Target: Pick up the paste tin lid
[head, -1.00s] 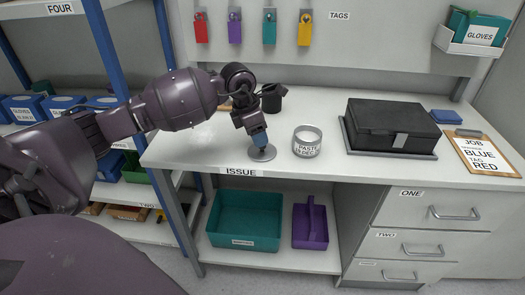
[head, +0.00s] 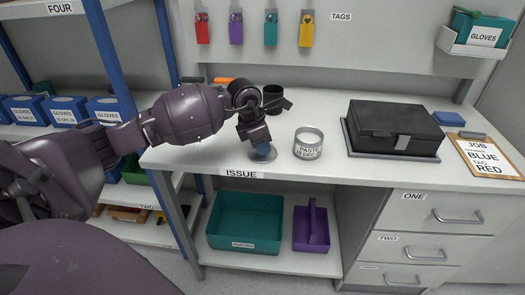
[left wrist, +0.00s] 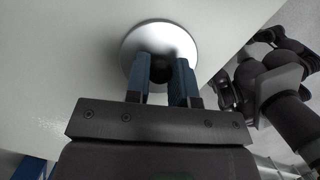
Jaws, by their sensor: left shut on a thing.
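The paste tin lid (head: 264,157) is a round silvery disc lying on the white bench top near its front edge. It also shows in the left wrist view (left wrist: 134,43), with a dark knob at its middle between my fingers. My left gripper (head: 262,147) points down from above and is shut on the lid; its blue fingers (left wrist: 162,72) stand on either side of the knob. The open paste tin (head: 308,144), grey with a white label, stands upright just right of the lid, apart from the gripper. I do not make out my right gripper.
A black cup (head: 272,98) stands close behind my left gripper. A black case (head: 394,128) and a clipboard (head: 484,155) lie to the right. Below are a teal bin (head: 244,222) and a purple tote (head: 311,228).

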